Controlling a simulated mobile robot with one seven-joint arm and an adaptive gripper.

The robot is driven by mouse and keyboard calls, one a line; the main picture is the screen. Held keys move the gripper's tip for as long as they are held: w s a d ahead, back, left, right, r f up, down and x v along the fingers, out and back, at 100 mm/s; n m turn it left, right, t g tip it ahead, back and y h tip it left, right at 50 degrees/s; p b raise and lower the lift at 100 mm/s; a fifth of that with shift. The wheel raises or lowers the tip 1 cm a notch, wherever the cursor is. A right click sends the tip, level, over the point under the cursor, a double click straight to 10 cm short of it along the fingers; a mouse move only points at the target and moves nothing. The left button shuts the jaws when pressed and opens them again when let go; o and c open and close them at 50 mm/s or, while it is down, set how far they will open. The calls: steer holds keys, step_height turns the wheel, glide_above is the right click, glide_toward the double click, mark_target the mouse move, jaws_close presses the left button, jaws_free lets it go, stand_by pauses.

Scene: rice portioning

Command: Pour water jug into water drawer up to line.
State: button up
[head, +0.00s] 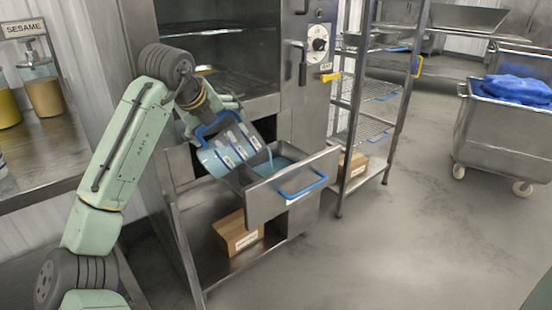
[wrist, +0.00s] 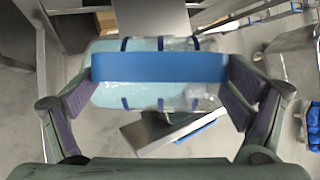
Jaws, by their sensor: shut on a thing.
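The water jug (head: 228,150) is clear with blue bands and a blue handle, and it is tilted over the open water drawer (head: 262,207). A thin stream runs from its lower right end into the drawer, where pale blue water (head: 272,166) shows. The fill line cannot be made out. My gripper (head: 207,118) is at the jug's upper left, shut on its handle. In the wrist view my gripper's fingers (wrist: 160,80) press both ends of the blue handle (wrist: 160,67), with the jug (wrist: 130,102) behind it and the drawer (wrist: 150,132) partly hidden below.
The steel oven cabinet (head: 298,115) stands directly behind the drawer. A wire rack (head: 345,105) is to its right, with a cardboard box (head: 236,232) on the shelf below the drawer. A wheeled bin (head: 500,130) with blue cloth stands far right. The floor between is clear.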

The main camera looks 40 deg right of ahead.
mark_target(207, 151)
steer(key=a+f+h+b, duration=0.1)
steer(key=a+n+h+b, duration=0.1)
steer(key=a+f+h+b, duration=0.1)
steer(key=shift+w+f+h, duration=0.3)
steer(key=shift+r+n+h, duration=0.3)
steer(key=shift+r, duration=0.05)
steer(key=shift+b, duration=0.3)
steer(key=a+f+n+h+b, duration=0.1)
steer(key=a+f+h+b, duration=0.1)
steer(key=f+b, duration=0.5)
steer(key=a+f+n+h+b, duration=0.2)
steer(key=a+f+h+b, duration=0.1)
steer(key=f+b, duration=0.5)
steer(key=shift+w+t+h+b, duration=0.45)
steer(key=shift+h+b, duration=0.35)
steer(key=shift+b, duration=0.65)
steer(key=shift+a, duration=0.1)
steer(key=shift+s+r, duration=0.1)
